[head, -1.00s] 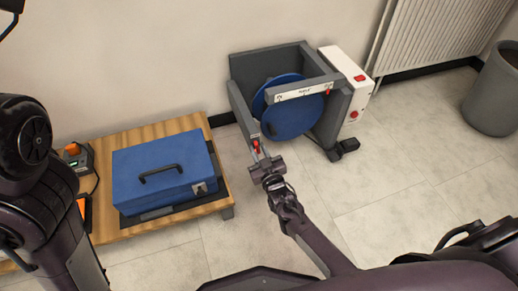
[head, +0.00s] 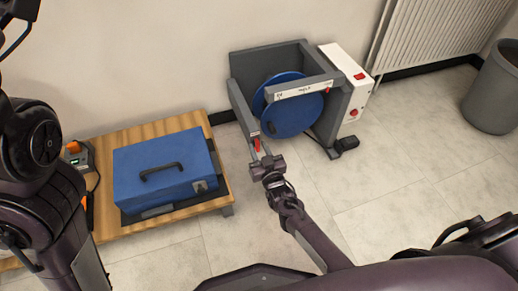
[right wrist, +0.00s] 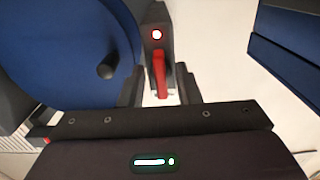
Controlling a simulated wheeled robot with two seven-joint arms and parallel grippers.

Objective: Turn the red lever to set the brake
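The red lever (head: 257,145) sits on the front end of the left arm of the grey machine frame (head: 240,108), and points downward. In the right wrist view the lever (right wrist: 159,75) hangs below a round red light, between the two dark fingers of my right gripper (right wrist: 160,88). My right gripper (head: 260,157) is at the lever, its fingers apart on either side of it; a gap shows on each side. A blue disc (head: 292,114) stands inside the frame. My left gripper is not in the head view; only my left arm shows at the left edge.
A blue case (head: 165,170) with a black handle lies on a low wooden table (head: 225,185) left of the machine. A white box (head: 357,85) with red buttons is on the machine's right side. A grey bin (head: 492,95) stands at the far right. The floor between is clear.

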